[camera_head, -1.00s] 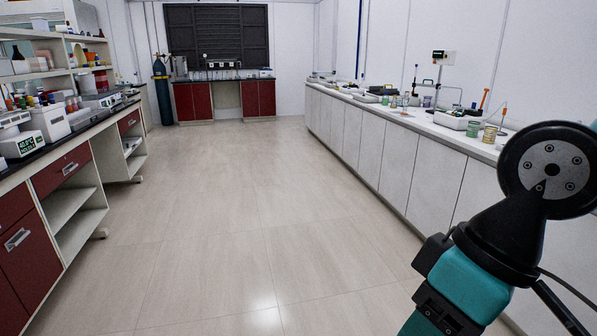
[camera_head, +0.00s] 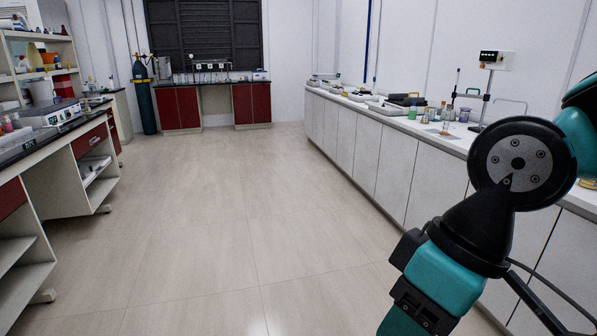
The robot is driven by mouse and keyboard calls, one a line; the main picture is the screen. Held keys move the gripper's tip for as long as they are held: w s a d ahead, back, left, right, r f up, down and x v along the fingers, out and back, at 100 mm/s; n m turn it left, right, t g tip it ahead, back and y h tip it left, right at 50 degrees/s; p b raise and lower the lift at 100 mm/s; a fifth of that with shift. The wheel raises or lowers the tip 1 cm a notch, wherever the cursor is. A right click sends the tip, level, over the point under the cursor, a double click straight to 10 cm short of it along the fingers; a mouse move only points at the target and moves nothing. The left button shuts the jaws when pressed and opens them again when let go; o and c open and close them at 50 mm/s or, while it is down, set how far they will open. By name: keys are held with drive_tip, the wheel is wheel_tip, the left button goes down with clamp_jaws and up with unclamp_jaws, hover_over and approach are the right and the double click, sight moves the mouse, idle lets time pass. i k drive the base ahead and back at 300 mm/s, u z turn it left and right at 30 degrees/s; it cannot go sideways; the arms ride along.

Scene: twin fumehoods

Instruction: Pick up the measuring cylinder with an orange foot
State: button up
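I cannot make out a measuring cylinder with an orange foot in the current view. Small glassware with green and other coloured contents (camera_head: 412,113) stands on the right-hand white counter, too small to tell apart well. My arm fills the right side and hides part of that counter. My gripper cannot be made out; only teal and black arm parts show.
The right counter (camera_head: 392,118) runs along the wall with trays and a stand with a green display (camera_head: 495,60). A left bench (camera_head: 62,132) holds instruments. A gas cylinder (camera_head: 144,98) and red cabinets (camera_head: 180,107) stand at the back. The floor (camera_head: 220,210) between is clear.

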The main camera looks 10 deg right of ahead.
sight(449, 109)
drive_tip(key=z, duration=0.3)
drive_tip(key=i, duration=2.15)
drive_tip(key=z, duration=0.9)
drive_tip(key=i, duration=1.7)
drive_tip(key=z, duration=0.45)
drive_tip(key=i, duration=0.6)
